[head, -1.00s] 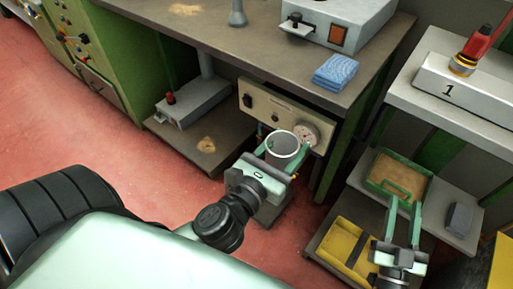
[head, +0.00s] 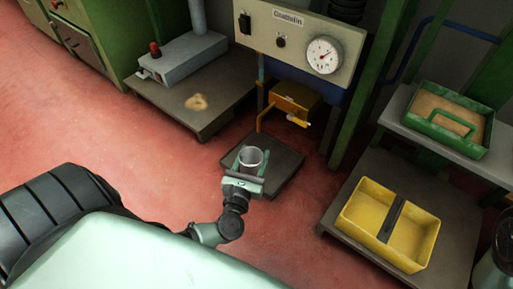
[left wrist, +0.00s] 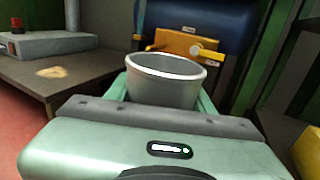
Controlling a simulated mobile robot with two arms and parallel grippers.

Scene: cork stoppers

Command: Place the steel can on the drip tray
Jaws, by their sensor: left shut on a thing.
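The steel can (head: 252,157) is a grey open-topped cylinder, upright in my left gripper (head: 248,166). The fingers are shut around its sides. In the left wrist view the can (left wrist: 165,80) stands between the green fingers, and its lower part is hidden by the gripper. The dark flat plate on the floor, which looks like the drip tray (head: 283,168), lies beneath and behind the can in the head view. I cannot tell whether the can's base touches it. My right gripper does not show clearly.
A yellow block with a tap (head: 293,101) is beyond the plate, below a gauge panel (head: 300,45). A low shelf (head: 205,115) stands to the left. A yellow divided bin (head: 380,225) and a green tray (head: 445,120) are to the right. Red floor is open in front.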

